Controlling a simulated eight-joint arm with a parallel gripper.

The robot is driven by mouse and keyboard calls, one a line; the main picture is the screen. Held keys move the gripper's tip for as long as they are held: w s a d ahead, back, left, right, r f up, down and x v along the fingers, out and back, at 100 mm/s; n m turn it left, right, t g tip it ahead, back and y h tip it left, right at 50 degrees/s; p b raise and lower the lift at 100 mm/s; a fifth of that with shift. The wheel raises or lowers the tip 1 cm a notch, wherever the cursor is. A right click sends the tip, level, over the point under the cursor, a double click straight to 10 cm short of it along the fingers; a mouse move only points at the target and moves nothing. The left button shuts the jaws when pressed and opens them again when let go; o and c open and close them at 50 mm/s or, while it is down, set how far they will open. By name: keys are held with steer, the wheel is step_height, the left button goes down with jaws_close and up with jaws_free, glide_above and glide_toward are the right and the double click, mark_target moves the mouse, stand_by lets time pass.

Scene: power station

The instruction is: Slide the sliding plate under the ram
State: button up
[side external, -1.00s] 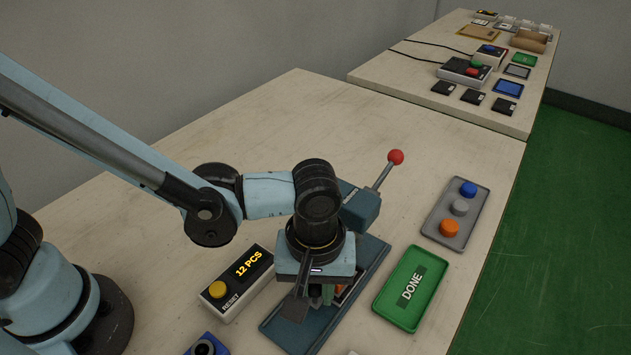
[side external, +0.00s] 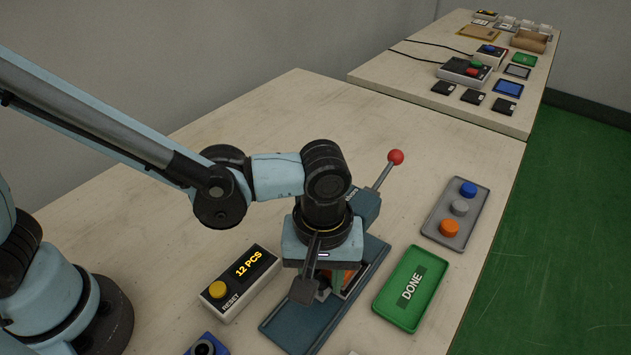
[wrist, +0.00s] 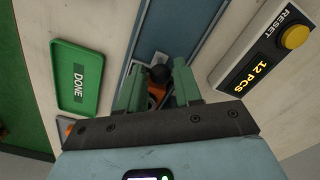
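The press (side external: 367,202) stands mid-table with its red-balled lever up to the right. Its blue-grey base (side external: 287,326) extends toward the front left. My gripper (side external: 325,285) is low over this base, pointing down. In the wrist view, my gripper's two green fingers (wrist: 160,78) stand either side of a black knob (wrist: 160,74), apparently shut on it. An orange part (wrist: 156,92) shows between the fingers beside the knob. The sliding plate is mostly hidden under my gripper; a little grey shows beside the fingers. The ram is hidden behind my wrist.
A counter box (side external: 238,282) reading 12 PCS with a yellow RESET button stands left of the base. A green DONE tray (side external: 404,288) lies close on the right. A grey tray (side external: 447,232) with blue, grey and orange pieces lies farther right.

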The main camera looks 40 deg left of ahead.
step_height(320, 180, up, 11)
steer(key=shift+f, duration=0.2)
stand_by(0.4)
steer(key=shift+o, duration=1.3)
steer(key=shift+s+m, duration=0.4)
steer(key=shift+m, duration=0.1)
steer(key=s+a+f+m+t, duration=0.1)
steer(key=s+m+t, duration=0.35)
steer(key=m, duration=0.35)
steer(key=shift+h, duration=0.4)
steer(key=shift+x, duration=6.05)
steer(key=shift+w+r, duration=0.1)
jaws_close()
